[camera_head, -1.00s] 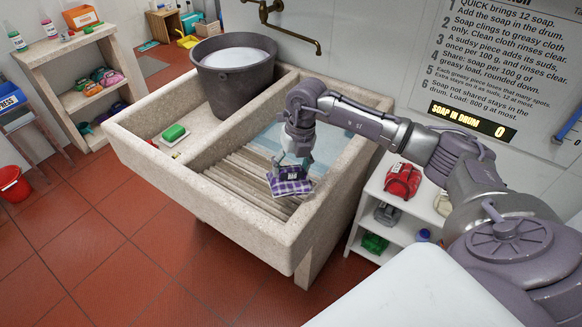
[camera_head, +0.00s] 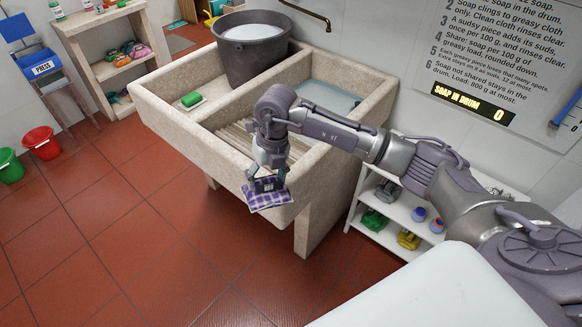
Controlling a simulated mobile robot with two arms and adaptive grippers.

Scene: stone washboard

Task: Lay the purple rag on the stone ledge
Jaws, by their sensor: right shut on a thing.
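The purple checked rag (camera_head: 268,196) hangs in my right gripper (camera_head: 268,178), with a dark label on its top. The gripper is shut on it, fingers pointing down. In the picture, the rag overlaps the front wall of the stone basin (camera_head: 207,153), near its front right corner; I cannot tell whether it touches the stone. The basin's pale stone rim (camera_head: 165,121) forms a ledge around it. The ribbed washboard (camera_head: 236,134) lies in the right compartment, partly hidden by my arm. My left gripper is not in view.
A dark bucket (camera_head: 252,62) stands at the basin's back left. Green soap (camera_head: 191,100) lies in the left part. A white shelf (camera_head: 388,232) with small items stands at right. Red (camera_head: 41,141) and green buckets (camera_head: 8,165) are at far left. The tiled floor in front is clear.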

